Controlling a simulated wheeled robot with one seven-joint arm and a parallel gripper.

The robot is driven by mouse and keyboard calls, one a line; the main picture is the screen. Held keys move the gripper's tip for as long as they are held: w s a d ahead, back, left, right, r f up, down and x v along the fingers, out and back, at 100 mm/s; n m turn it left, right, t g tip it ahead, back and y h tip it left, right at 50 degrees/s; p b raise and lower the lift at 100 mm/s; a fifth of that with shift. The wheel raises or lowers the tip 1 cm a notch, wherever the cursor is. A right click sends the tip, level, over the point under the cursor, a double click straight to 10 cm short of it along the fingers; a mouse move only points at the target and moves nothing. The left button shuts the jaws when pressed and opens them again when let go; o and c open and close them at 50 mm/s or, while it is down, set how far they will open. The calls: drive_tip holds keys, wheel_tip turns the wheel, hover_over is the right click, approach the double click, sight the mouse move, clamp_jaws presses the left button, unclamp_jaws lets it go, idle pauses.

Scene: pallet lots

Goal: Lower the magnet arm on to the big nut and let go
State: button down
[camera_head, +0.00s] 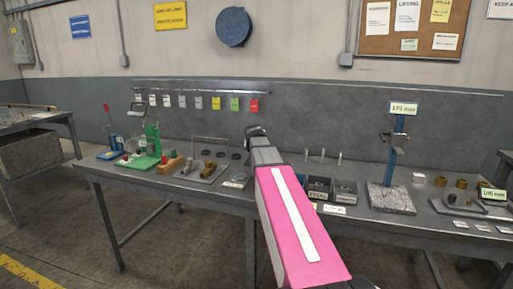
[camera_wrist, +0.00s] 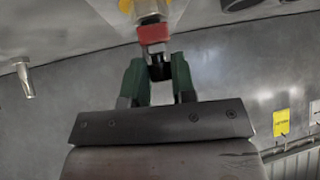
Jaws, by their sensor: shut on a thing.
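My gripper shows in the wrist view (camera_wrist: 156,72), with two dark green fingers shut on a small dark piece. A red block and a pale metal and yellow part stand beyond this piece, near the top edge. I take the held piece to be part of the magnet arm (camera_wrist: 152,33), but its full shape is out of frame. In the head view my pink arm reaches over the bench, and its dark end (camera_head: 257,131) hides the fingers and what they hold. I cannot make out the big nut for certain in either view.
The grey bench (camera_head: 223,199) runs across the head view. Left are a green stand (camera_head: 152,140) and a tray with brass parts (camera_head: 201,173). Right of my arm are dark bins (camera_head: 345,192) and a blue post (camera_head: 398,140) on a stone base. Upright pins stand behind the bins.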

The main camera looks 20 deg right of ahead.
drive_tip(key=shift+s+a+f, duration=0.15)
drive_tip(key=shift+f, duration=0.2)
drive_tip(key=c, duration=1)
unclamp_jaws()
drive_tip(key=shift+o, duration=0.2)
drive_tip(key=shift+r, duration=0.1)
drive_tip(key=v, duration=1)
drive_tip(key=shift+s+r, duration=0.25)
drive_tip(key=shift+a, duration=0.1)
